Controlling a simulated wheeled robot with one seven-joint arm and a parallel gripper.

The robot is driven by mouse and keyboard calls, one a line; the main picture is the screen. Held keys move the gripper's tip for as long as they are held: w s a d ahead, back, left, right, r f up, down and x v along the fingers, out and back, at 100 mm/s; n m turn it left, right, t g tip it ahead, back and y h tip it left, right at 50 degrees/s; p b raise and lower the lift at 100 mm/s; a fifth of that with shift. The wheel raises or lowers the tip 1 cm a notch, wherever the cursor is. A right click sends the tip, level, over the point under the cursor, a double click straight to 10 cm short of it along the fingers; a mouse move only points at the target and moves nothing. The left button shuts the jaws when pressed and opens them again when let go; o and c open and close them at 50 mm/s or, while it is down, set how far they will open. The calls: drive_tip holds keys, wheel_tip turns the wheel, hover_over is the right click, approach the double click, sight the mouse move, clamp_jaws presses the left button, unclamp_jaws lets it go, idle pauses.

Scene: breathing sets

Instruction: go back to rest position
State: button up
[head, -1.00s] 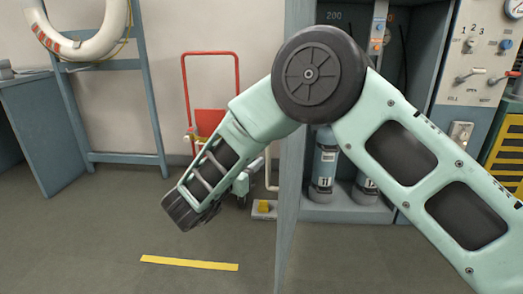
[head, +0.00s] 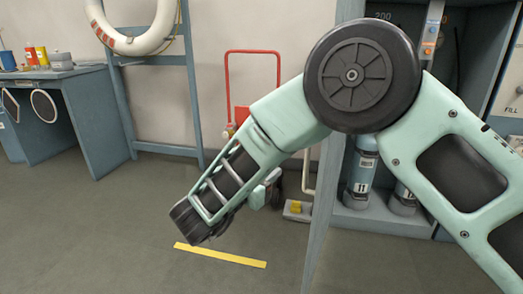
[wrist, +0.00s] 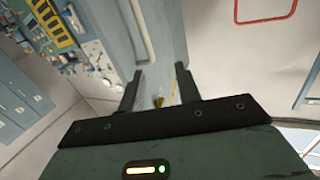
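My gripper (wrist: 158,89) shows in the wrist view with its two dark fingers apart. Nothing is held between them; a small yellow thing seen through the gap appears to lie beyond the fingertips. In the head view my pale green arm is bent, with its elbow high at the right of centre and its forearm slanting down to the left. I cannot make out the gripper fingers in the head view.
An open cabinet (head: 380,222) with numbered gas bottles (head: 361,171) stands behind my arm. A red-framed trolley (head: 253,53) is by the wall. A blue bench (head: 90,100) with cans stands left. The floor around the yellow strip (head: 220,255) looks clear.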

drive_tip(key=a+r+n+t+y, duration=0.1)
drive_tip(key=a+r+n+y, duration=0.5)
drive_tip(key=y, duration=0.6)
drive_tip(key=s+a+f+n+g+y, duration=0.1)
drive_tip(key=s+a+n+g+y, duration=0.2)
drive_tip(key=s+n+g+y, duration=0.35)
drive_tip(key=s+d+f+n+g+h, duration=0.2)
drive_tip(key=s+d+f+g+h, duration=0.15)
drive_tip(key=s+d, duration=0.85)
drive_tip(key=s+d+f+n+g+h, duration=0.15)
drive_tip(key=s+d+g+h, duration=0.3)
drive_tip(key=s+d, duration=0.7)
drive_tip(key=s+a+r+p, duration=0.1)
drive_tip(key=r+p, duration=1.2)
drive_tip(key=s+a+r+y+p, duration=0.1)
drive_tip(key=a+r+p, duration=0.1)
drive_tip(key=r+p, duration=1.1)
drive_tip(key=shift+s+a, duration=0.15)
drive_tip(key=shift+s, duration=0.1)
drive_tip(key=shift+f, duration=0.1)
